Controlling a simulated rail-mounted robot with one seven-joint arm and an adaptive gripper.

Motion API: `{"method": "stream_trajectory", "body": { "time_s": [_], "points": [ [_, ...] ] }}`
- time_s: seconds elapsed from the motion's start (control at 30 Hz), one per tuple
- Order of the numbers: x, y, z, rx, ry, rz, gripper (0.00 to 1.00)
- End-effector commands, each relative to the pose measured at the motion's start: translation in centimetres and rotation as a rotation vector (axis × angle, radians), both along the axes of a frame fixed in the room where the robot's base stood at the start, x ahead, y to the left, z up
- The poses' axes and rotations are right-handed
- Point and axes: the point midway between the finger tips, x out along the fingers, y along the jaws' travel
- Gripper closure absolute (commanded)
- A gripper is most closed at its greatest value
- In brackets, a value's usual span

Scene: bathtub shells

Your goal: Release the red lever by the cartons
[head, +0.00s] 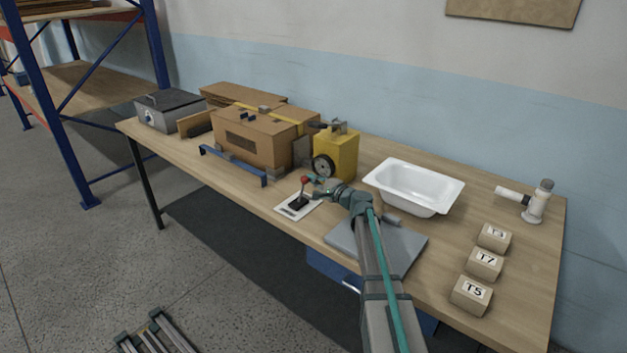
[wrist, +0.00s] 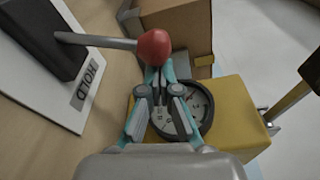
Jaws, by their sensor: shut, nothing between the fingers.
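The red lever (head: 304,181) is a red ball knob on a grey rod, rising from a black base on a white plate (head: 287,212) near the table's front edge. In the wrist view the red knob (wrist: 154,47) is just beyond my fingertips, and a label on the plate reads HOLD (wrist: 87,88). My gripper (head: 314,180) is shut and empty, its tips beside the knob; it also shows in the wrist view (wrist: 158,78). Whether the tips touch the knob I cannot tell. Brown cartons (head: 262,142) stand behind the lever.
A blue bar (head: 232,166) lies before the cartons. A white tub (head: 413,187), a grey slab (head: 398,246) and labelled blocks (head: 485,263) are to the right.

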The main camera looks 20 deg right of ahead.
Motion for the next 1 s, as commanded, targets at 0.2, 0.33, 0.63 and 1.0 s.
{"method": "stream_trajectory", "body": {
  "time_s": [0.2,0.33,0.63,1.0],
  "points": [
    [-0.2,0.3,-0.2,-0.031,-0.023,0.001,1.0],
    [-0.4,0.6,0.0,-0.06,-0.044,0.001,1.0],
    [-1.3,1.7,0.3,-0.197,-0.145,0.0,1.0],
    [-2.8,3.8,1.1,-0.416,-0.303,0.002,1.0]
  ]
}}
